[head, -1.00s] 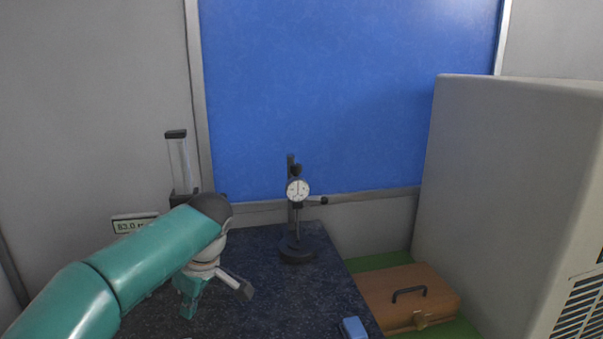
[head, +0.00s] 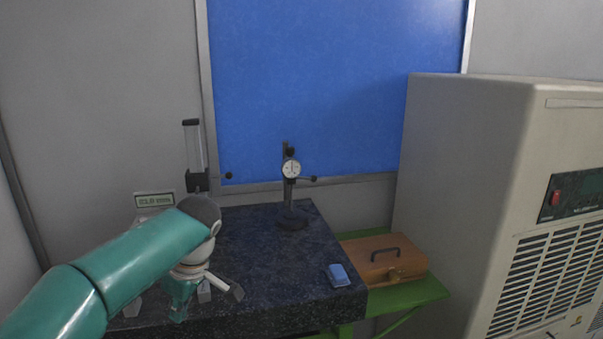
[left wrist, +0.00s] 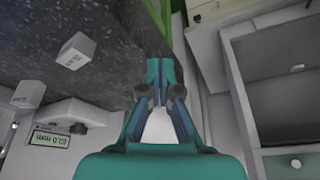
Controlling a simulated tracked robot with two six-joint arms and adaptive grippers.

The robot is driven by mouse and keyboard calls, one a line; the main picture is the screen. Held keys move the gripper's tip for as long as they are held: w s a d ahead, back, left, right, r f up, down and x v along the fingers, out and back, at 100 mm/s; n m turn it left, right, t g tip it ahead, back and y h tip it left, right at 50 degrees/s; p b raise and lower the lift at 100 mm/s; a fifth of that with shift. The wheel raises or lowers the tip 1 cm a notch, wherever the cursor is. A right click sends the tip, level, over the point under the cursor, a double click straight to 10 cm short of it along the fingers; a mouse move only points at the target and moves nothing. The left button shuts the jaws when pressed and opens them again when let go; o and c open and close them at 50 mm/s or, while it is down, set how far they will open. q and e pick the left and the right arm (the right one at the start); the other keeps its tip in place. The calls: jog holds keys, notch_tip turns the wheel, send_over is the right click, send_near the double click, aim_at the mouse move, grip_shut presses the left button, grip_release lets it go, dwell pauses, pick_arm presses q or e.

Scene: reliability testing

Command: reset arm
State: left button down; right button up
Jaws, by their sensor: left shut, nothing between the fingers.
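My left arm, teal, comes in from the left in the head view and reaches over the dark granite slab (head: 265,255). My left gripper (head: 180,312) hangs over the front left part of the slab. In the left wrist view its teal fingers (left wrist: 165,75) come together at the tips, shut with nothing between them. They are beside the slab's edge in that view. My right gripper is in neither view.
A dial gauge (head: 291,168) on a stand, a blue block (head: 338,275) and a height gauge with a display (head: 154,200) are on the slab. Two white blocks (left wrist: 76,50) (left wrist: 27,95) show in the wrist view. A wooden case (head: 385,262) and a large grey cabinet (head: 465,170) stand right.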

pick_arm(q)
jog(key=s+a+f+m+g+h, duration=0.1)
jog(key=s+f+g, duration=0.3)
jog(key=f, duration=0.9)
jog(key=s+a+f+m+g+h, duration=0.1)
jog(key=s+f, duration=0.5)
jog(key=f, duration=0.7)
jog(key=s+d+f+m+t+h, duration=0.1)
jog(key=s+d+f+m+h, duration=0.2)
jog(key=s+d+f, duration=0.55)
jog(key=s+d+f+m+h, duration=0.3)
jog(key=s+d+f+m, duration=0.15)
jog(key=s, duration=0.65)
jog(key=w+m+t, duration=0.1)
jog(key=w+f+m+t, duration=0.1)
jog(key=w, duration=0.1)
jog(key=w+m+t, duration=0.1)
jog(key=shift+w+a+f+t, duration=0.2)
jog(key=shift+f+t, duration=0.05)
jog(key=shift+t, duration=0.05)
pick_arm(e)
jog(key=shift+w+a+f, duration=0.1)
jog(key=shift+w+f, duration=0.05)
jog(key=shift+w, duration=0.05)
